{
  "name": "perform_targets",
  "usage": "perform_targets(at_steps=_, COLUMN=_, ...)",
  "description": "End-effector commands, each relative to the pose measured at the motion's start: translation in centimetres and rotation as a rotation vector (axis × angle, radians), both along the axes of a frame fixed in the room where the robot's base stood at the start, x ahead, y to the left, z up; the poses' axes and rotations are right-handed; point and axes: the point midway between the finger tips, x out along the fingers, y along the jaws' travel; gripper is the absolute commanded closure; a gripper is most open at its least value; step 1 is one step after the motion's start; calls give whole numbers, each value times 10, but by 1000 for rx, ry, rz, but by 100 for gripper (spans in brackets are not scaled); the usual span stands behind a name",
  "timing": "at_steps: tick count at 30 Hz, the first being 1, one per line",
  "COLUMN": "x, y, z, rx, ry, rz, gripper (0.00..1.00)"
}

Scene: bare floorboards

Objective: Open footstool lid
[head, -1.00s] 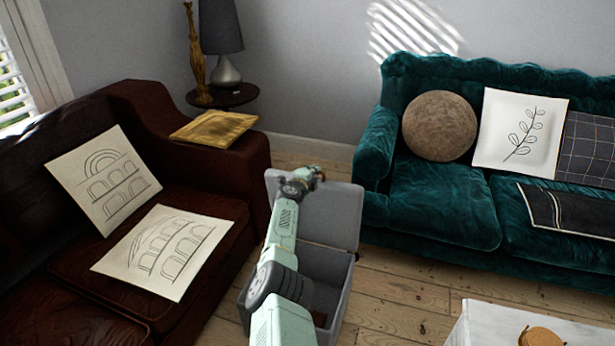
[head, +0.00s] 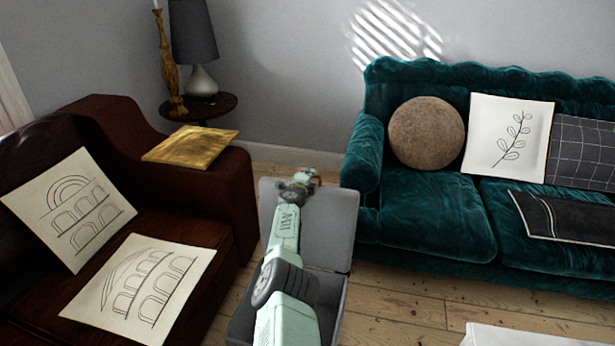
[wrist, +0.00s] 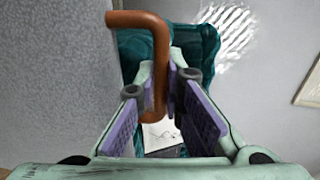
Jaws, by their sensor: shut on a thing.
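The grey footstool (head: 336,312) stands on the floorboards between the two sofas with its box open at the top. Its grey lid (head: 334,228) stands raised, close to upright, at the back of the box. My gripper (head: 304,178) is at the lid's upper edge in the head view. In the wrist view my gripper (wrist: 160,64) is shut on a bent orange-brown handle (wrist: 161,90), which passes between the purple finger pads. The lid's grey surface (wrist: 50,80) fills the left of that view. My arm hides part of the lid and box.
A dark red sofa (head: 190,240) with cushions is close on the left. A teal sofa (head: 430,215) stands at the right behind the lid. A side table (head: 215,105) with a lamp is at the back left. A white surface (head: 520,335) shows at bottom right. Floor between is clear.

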Motion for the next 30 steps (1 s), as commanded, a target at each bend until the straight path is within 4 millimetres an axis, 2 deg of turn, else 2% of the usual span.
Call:
perform_targets(at_steps=6, x=0, y=-1, z=0, rx=-5, ry=1, rz=-1, gripper=100)
perform_targets(at_steps=7, x=0, y=-1, z=0, rx=-5, ry=1, rz=-1, gripper=89)
perform_targets(at_steps=16, x=0, y=-1, z=0, rx=-2, ry=1, rz=-1, gripper=70)
perform_targets(at_steps=30, x=0, y=6, z=1, rx=0, ry=0, rz=0, gripper=70)
